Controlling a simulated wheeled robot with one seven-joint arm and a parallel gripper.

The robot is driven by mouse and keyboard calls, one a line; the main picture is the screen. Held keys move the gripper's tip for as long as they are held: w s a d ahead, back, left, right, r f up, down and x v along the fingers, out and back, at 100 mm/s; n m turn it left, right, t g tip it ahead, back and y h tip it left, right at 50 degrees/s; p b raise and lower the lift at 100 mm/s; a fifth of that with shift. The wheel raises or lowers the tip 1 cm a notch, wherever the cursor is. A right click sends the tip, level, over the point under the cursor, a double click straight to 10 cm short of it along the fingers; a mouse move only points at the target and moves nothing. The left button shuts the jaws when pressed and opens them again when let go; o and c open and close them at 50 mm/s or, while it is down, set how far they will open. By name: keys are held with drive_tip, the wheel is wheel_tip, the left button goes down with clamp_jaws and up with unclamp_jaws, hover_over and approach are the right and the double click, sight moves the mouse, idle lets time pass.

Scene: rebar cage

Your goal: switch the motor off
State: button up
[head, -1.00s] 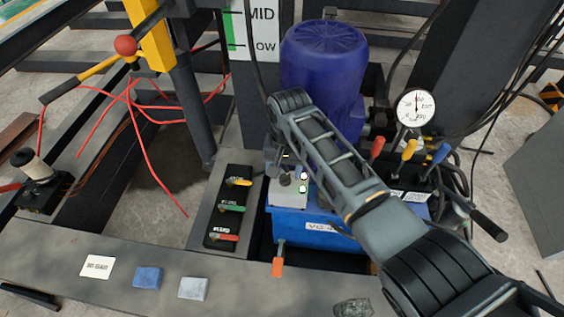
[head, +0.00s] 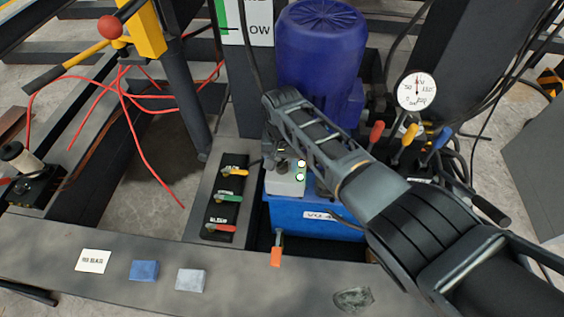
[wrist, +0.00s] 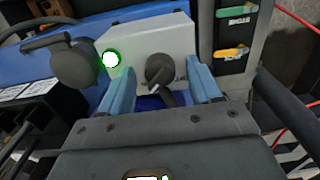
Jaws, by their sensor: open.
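The motor (head: 318,55) is a blue ribbed cylinder standing behind my arm in the head view. In the wrist view the box (wrist: 140,40) shows a dark rotary knob (wrist: 158,70) and a glowing green lamp (wrist: 110,59). My gripper (wrist: 161,76) is open, with one light blue finger on each side of the knob. I see gaps between fingers and knob; depth is hard to judge. In the head view my arm hides part of the box.
A black panel (head: 212,212) with yellow, green and red handles stands left of the box. Red, yellow and blue levers (head: 405,140) and a pressure gauge (head: 417,92) are at right. An orange-handled valve (head: 277,255) hangs in front of the blue tank (head: 305,218).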

drive_tip(key=shift+c, duration=0.3)
drive_tip(key=c, duration=1)
drive_tip(key=shift+n, duration=0.4)
drive_tip(key=n, duration=0.3)
drive_tip(key=shift+n, duration=0.4)
drive_tip(key=n+b, duration=0.1)
drive_tip(key=n, duration=1.2)
drive_tip(key=shift+n+b, duration=0.3)
